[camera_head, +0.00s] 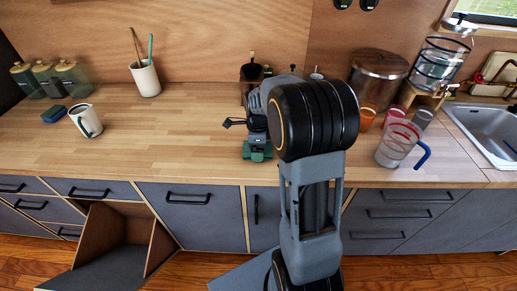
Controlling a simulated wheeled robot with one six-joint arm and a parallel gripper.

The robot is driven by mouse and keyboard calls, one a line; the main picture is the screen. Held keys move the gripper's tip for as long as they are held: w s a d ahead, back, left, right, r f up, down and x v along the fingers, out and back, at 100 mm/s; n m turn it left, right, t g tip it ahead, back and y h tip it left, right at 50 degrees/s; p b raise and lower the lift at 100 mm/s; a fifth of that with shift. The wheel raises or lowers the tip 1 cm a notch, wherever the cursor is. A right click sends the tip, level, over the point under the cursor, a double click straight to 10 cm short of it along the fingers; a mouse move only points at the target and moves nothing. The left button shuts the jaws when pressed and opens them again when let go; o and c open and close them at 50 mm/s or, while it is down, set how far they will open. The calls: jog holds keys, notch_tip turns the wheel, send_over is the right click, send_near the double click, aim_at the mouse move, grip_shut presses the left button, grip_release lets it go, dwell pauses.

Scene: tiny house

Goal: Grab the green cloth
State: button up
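A small dark green item (257,154), which looks like the green cloth, lies on the wooden counter near its front edge, left of my arm. My gripper (258,142) points down right over it, at or very close to it. The gripper and arm cover part of the green item. The fingers are small and dark here, so I cannot see whether they are apart or closed on it.
On the counter are a white mug (86,121), a blue sponge-like block (53,114), a utensil cup (145,79), green-filled jars (73,78), a striped pitcher (397,145) and small cups (367,118). A sink (488,128) is at right.

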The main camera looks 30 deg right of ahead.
jog(key=c, duration=0.4)
jog(key=shift+r, duration=0.1)
